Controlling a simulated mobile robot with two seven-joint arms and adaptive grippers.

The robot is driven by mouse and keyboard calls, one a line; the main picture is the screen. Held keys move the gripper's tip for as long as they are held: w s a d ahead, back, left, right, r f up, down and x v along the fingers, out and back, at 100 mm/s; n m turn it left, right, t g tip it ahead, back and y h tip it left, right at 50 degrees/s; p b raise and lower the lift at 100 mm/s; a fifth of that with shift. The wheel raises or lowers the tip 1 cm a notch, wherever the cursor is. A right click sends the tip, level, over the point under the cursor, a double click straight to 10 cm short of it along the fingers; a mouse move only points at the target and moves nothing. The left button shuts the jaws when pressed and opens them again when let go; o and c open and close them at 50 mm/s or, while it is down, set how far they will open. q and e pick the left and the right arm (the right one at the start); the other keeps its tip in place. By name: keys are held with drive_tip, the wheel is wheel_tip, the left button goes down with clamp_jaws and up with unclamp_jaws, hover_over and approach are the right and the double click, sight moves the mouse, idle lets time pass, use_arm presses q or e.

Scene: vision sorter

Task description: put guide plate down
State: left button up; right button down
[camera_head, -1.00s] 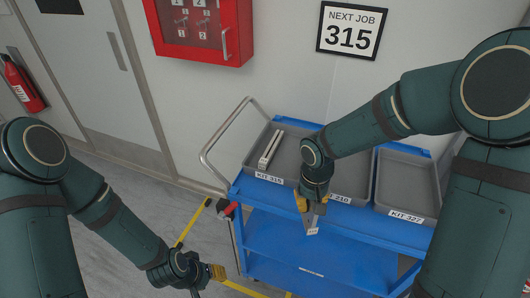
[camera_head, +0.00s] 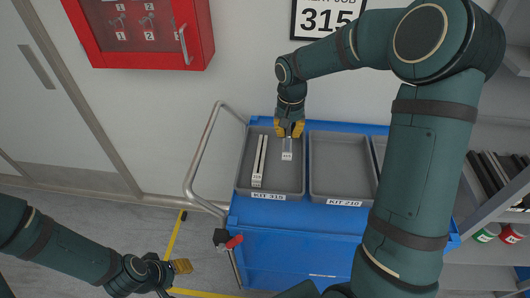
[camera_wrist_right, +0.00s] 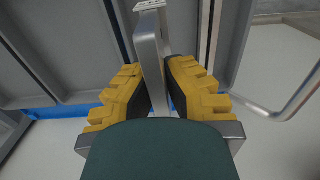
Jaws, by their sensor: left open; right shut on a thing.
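The guide plate (camera_head: 287,150) is a narrow grey metal piece with a small label. My right gripper (camera_head: 289,128) is shut on it and holds it over the right part of the KIT 315 tray (camera_head: 268,188). In the right wrist view the guide plate (camera_wrist_right: 151,60) stands between the yellow fingers of the right gripper (camera_wrist_right: 158,90). I cannot tell whether its lower end touches the tray floor. My left gripper (camera_head: 183,266) is open and empty, low at the left over the floor, away from the trolley.
Long pale pieces (camera_head: 259,160) lie at the left in the KIT 315 tray. The KIT 210 tray (camera_head: 340,195) beside it looks empty. The blue trolley (camera_head: 290,235) has a grey handle (camera_head: 198,165) at its left. A shelf (camera_head: 490,230) stands at the right.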

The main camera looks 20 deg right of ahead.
drive_tip(key=f, duration=0.5)
drive_tip(key=shift+w+d+f+b, duration=0.1)
drive_tip(key=shift+w+d+b, duration=0.05)
drive_tip(key=shift+d+b, duration=0.25)
wheel_tip(320, 180, down, 4)
drive_tip(key=shift+f, duration=0.1)
drive_tip(key=shift+w+f, duration=0.1)
drive_tip(key=shift+w, duration=0.05)
drive_tip(key=shift+a, duration=0.1)
drive_tip(key=shift+b, duration=0.3)
drive_tip(key=shift+f, duration=0.15)
drive_tip(key=c, duration=1.1)
unclamp_jaws()
drive_tip(key=shift+c, duration=0.2)
